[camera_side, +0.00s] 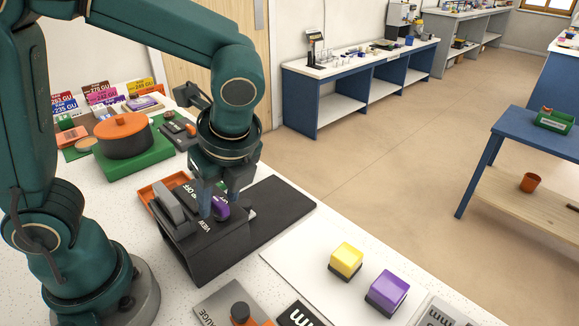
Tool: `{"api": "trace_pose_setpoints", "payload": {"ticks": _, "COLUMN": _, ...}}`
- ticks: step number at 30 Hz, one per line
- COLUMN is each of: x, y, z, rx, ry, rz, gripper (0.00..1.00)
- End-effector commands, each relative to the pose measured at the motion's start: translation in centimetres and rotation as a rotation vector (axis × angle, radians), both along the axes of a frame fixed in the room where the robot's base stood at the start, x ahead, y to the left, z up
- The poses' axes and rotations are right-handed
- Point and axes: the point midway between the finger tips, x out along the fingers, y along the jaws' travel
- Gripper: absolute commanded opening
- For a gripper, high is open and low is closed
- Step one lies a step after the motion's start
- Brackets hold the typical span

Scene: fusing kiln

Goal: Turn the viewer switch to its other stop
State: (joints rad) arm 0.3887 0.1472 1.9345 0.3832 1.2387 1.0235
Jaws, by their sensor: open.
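A black sloped console (205,252) stands on the speckled bench, with white lettering that reads in part "OFF" and "VIEW". A purple piece (221,212) sits on its upper face and looks like the viewer switch; its pointing direction is hard to read. My gripper (219,204) points down over the console, jaws open, with one finger on each side of the purple piece. Whether the fingers touch it I cannot tell. The fingers and wrist hide part of the piece and of the lettering. A grey rounded part (168,206) stands on the console's left side.
A flat black plate (285,215) adjoins the console on the right. Yellow (346,259) and purple (388,288) blocks stand on a white sheet (290,255). Left behind are an orange tray (147,194) and an orange-lidded pot (123,138) on a green base.

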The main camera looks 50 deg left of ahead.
Motion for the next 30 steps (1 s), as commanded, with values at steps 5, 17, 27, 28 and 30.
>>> {"api": "trace_pose_setpoints", "payload": {"ticks": 5, "x": 0.01, "y": -0.01, "z": 0.02, "rx": 0.000, "ry": 0.000, "rz": 0.000, "gripper": 0.00}}
{"api": "trace_pose_setpoints", "payload": {"ticks": 17, "x": 0.08, "y": -0.05, "z": 0.03, "rx": -0.001, "ry": 0.000, "rz": 0.048, "gripper": 0.00}}
{"api": "trace_pose_setpoints", "payload": {"ticks": 27, "x": 0.23, "y": 0.02, "z": 0.04, "rx": 0.001, "ry": 0.001, "rz": 0.283, "gripper": 0.00}}
{"api": "trace_pose_setpoints", "payload": {"ticks": 28, "x": 0.26, "y": 0.02, "z": 0.05, "rx": 0.001, "ry": 0.001, "rz": 0.312, "gripper": 0.00}}
{"api": "trace_pose_setpoints", "payload": {"ticks": 30, "x": 0.29, "y": 0.01, "z": 0.04, "rx": 0.000, "ry": 0.001, "rz": 0.378, "gripper": 0.00}}
